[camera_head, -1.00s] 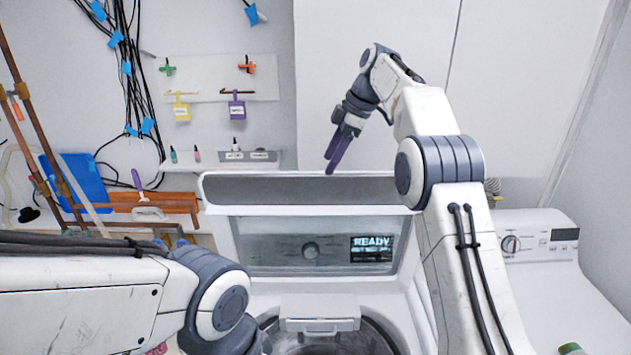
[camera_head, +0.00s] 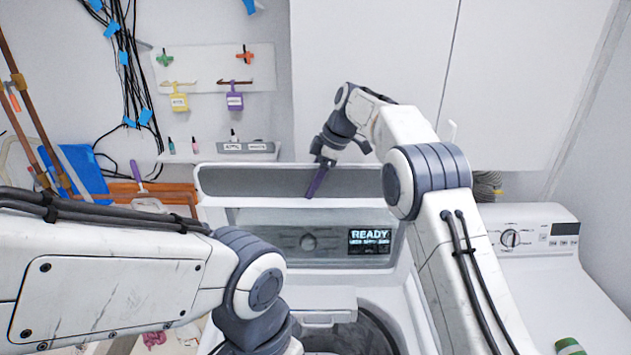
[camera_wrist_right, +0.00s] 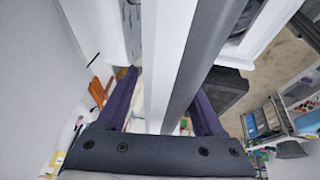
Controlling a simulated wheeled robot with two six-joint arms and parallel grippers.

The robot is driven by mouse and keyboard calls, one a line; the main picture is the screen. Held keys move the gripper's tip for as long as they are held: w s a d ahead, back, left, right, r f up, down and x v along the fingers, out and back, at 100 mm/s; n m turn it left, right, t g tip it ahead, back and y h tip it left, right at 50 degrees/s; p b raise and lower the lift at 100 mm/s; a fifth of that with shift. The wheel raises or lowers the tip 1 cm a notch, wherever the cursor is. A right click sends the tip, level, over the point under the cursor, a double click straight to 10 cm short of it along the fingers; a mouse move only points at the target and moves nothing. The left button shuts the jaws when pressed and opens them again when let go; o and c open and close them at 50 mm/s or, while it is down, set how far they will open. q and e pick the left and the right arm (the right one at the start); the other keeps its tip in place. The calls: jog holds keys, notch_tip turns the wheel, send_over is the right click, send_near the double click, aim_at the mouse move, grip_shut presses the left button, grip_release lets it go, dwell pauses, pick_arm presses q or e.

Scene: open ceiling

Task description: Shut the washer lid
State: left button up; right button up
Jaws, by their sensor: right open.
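The washer lid (camera_head: 225,181) stands raised at the back of the white washer, and the READY display (camera_head: 370,240) shows through or below it. The drum opening (camera_head: 375,335) is uncovered and partly hidden by my left arm. My right gripper (camera_head: 317,182) is open at the lid's upper edge, with one purple finger seen in front of the lid's top strip. In the right wrist view, the lid's white and grey edge (camera_wrist_right: 158,60) runs between the two spread fingers of the gripper (camera_wrist_right: 163,85); contact cannot be told. My left gripper is out of view.
A second white machine with a dial (camera_head: 510,238) stands at the right. A pegboard with hanging tags (camera_head: 222,82) and a small shelf (camera_head: 220,155) are on the wall behind. Cables and brown rods are at the left. White cabinets (camera_head: 375,50) hang above the lid.

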grip_shut()
dwell(1.3)
